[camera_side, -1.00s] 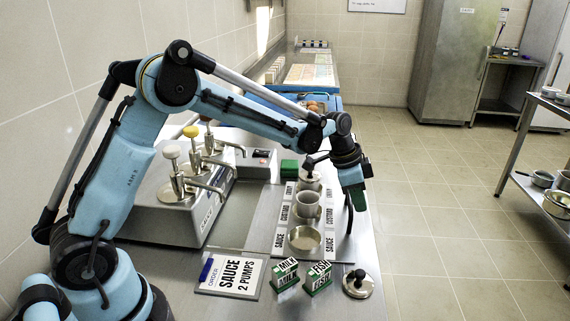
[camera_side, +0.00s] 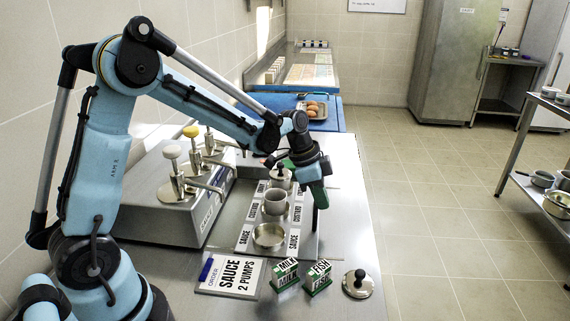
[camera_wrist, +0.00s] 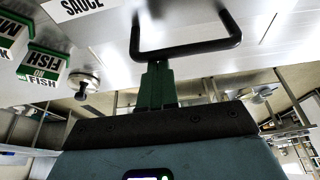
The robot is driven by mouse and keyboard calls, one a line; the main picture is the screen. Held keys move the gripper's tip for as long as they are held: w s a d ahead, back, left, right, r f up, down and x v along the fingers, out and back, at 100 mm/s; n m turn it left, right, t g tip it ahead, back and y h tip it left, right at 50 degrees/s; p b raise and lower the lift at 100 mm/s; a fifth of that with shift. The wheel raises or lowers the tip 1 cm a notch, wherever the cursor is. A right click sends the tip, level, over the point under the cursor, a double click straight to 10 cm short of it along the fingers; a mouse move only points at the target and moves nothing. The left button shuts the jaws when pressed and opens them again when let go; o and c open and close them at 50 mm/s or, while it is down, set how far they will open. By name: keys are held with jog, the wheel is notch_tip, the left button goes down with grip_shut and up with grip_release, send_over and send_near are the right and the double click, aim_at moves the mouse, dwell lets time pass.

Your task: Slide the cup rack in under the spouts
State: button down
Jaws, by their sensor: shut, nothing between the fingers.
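The cup rack (camera_side: 249,241) is a flat metal plate with SAUCE and CUSTARD labels. It carries a wide pan (camera_side: 268,236), a grey cup (camera_side: 275,203) and a farther vessel (camera_side: 281,176), in a row. The pump unit (camera_side: 180,216) stands to its left; its spouts (camera_side: 219,189) end left of the row of vessels. My gripper (camera_side: 316,190) is shut and empty at the rack's right side, by its black handle (camera_wrist: 190,50). In the wrist view the green fingers (camera_wrist: 156,72) meet the handle's bar; whether they press on it I cannot tell.
An order card (camera_side: 232,275) reading SAUCE 2 PUMPS, a milk box (camera_side: 285,274), a fish box (camera_side: 316,277) and a knobbed lid (camera_side: 358,283) stand in front of the rack. The counter right of my gripper is clear up to its edge.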

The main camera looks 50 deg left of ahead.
send_over(276, 220)
jog(key=shift+w+a, duration=0.15)
jog(key=shift+a, duration=0.15)
dwell(0.3)
jog(key=w+d, duration=0.1)
jog(key=d, duration=0.1)
jog(key=w+d+r, duration=0.1)
jog(key=w, duration=0.1)
jog(key=shift+w+d, duration=0.25)
jog(key=shift+d, duration=0.1)
jog(key=v, duration=1)
jog(key=s+d+f+n+t+y, duration=0.2)
jog(key=s+d+n+t, duration=0.2)
jog(key=s+d+n, duration=0.3)
jog(key=s+n, duration=0.2)
jog(key=s, duration=0.1)
jog(key=shift+y, duration=0.4)
